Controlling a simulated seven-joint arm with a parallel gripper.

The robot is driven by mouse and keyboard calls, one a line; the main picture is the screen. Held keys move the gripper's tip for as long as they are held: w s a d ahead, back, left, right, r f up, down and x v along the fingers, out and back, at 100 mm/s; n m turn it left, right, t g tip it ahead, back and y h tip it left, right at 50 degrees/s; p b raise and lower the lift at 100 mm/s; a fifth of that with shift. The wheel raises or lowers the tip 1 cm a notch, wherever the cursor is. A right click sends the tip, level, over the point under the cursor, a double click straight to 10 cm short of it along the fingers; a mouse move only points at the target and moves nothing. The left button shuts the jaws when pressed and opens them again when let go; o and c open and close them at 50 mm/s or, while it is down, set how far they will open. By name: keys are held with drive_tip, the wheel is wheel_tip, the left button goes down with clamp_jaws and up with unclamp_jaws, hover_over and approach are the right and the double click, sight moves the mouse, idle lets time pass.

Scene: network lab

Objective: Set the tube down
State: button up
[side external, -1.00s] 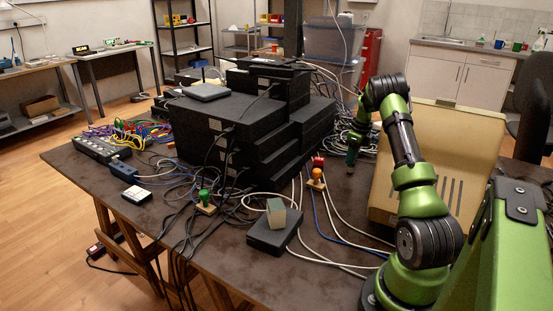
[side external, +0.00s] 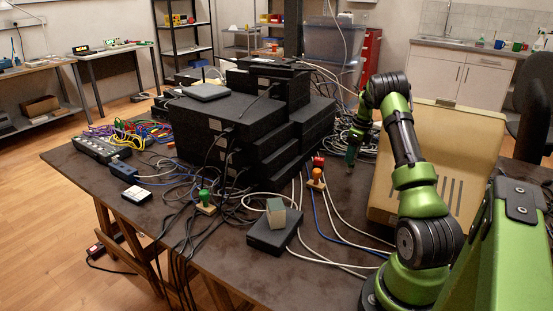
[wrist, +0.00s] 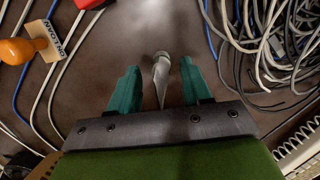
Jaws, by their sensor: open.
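In the wrist view, a slim pale grey tube (wrist: 161,70) shows between the two teal fingers of my gripper (wrist: 159,78). The fingers stand apart, with a gap on each side of the tube. The tube seems to be at the tabletop, but I cannot tell whether it stands or leans. In the side view, my gripper (side external: 352,156) is low over the table, behind the orange and red knobs. The tube cannot be made out there.
An orange knob (wrist: 16,50) with a tag and a red block (wrist: 92,3) lie to the left in the wrist view. Grey cables (wrist: 268,45) lie coiled at right. Black stacked boxes (side external: 215,120) and a beige case (side external: 440,150) flank my gripper. The tabletop around the tube is bare.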

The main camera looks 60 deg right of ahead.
drive_tip(key=r, duration=0.3)
drive_tip(key=s+r, duration=0.1)
drive_tip(key=r, duration=0.6)
drive_tip(key=shift+s+r, duration=0.2)
drive_tip(key=shift+s, duration=0.05)
drive_tip(key=w+a+r+n+t, duration=0.1)
drive_tip(key=w+a+r+n, duration=0.3)
drive_tip(key=a, duration=0.5)
drive_tip(key=w+a+r+n+t, duration=0.1)
drive_tip(key=a+r+n, duration=0.4)
drive_tip(key=a, duration=0.5)
drive_tip(key=w+a+r+n+t, duration=0.1)
drive_tip(key=w+a+r+n, duration=0.2)
drive_tip(key=a+n, duration=0.45)
drive_tip(key=s+a+f+n, duration=0.1)
drive_tip(key=s+a+n, duration=0.3)
drive_tip(key=a, duration=0.4)
drive_tip(key=s+a+f+n+t+y, duration=0.1)
drive_tip(key=s+a+n, duration=0.3)
drive_tip(key=a+n, duration=0.2)
drive_tip(key=s+a+f+n+t+y, duration=0.1)
drive_tip(key=s+a+n, duration=0.3)
drive_tip(key=a, duration=0.5)
drive_tip(key=shift+a+n, duration=0.4)
drive_tip(key=shift+n, duration=0.35)
drive_tip(key=shift+o, duration=0.5)
